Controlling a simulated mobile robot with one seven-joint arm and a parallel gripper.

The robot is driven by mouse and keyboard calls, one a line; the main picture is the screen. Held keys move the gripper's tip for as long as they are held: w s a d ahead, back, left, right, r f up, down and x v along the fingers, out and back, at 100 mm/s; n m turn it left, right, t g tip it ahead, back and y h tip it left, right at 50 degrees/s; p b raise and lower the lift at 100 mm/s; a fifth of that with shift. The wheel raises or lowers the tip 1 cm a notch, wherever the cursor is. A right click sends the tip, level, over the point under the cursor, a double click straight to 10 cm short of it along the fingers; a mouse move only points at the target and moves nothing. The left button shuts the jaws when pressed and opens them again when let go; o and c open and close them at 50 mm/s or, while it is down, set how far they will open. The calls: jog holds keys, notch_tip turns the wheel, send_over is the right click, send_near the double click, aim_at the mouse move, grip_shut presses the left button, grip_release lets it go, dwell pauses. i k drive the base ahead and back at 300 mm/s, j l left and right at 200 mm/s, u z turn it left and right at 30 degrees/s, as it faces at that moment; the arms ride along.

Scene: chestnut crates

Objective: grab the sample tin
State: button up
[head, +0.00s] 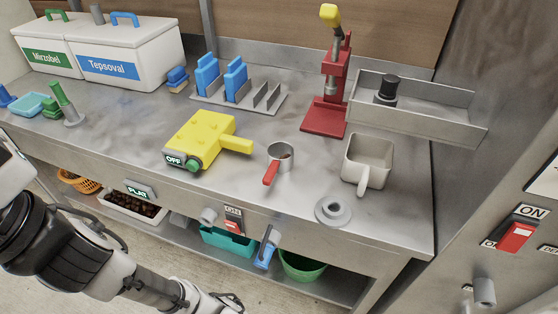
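A small round metal tin (281,152) with a red handle stands upright on the steel counter (240,228), right of centre. It is the likeliest sample tin, though I see no label on it. Something brownish shows inside it. Its handle points toward the front edge. My arm comes in from the lower left, and my gripper (226,303) is at the bottom edge of the view, in front of and below the counter. It is well apart from the tin. It is small and partly cut off, so I cannot tell if it is open.
A yellow block device (202,138) marked OFF is left of the tin. A beige square mug (368,162), a grey ring (333,210) and a red press (328,112) are to its right. Bins (127,52) stand back left. A blue handle (267,248) sticks out below the counter's front edge.

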aim_at(277, 150)
jog(key=j, duration=0.45)
jog(key=k+j, duration=0.1)
jog(key=j, duration=0.35)
jog(key=k+j, duration=0.1)
jog(key=j, duration=0.4)
jog(key=i+z, duration=0.05)
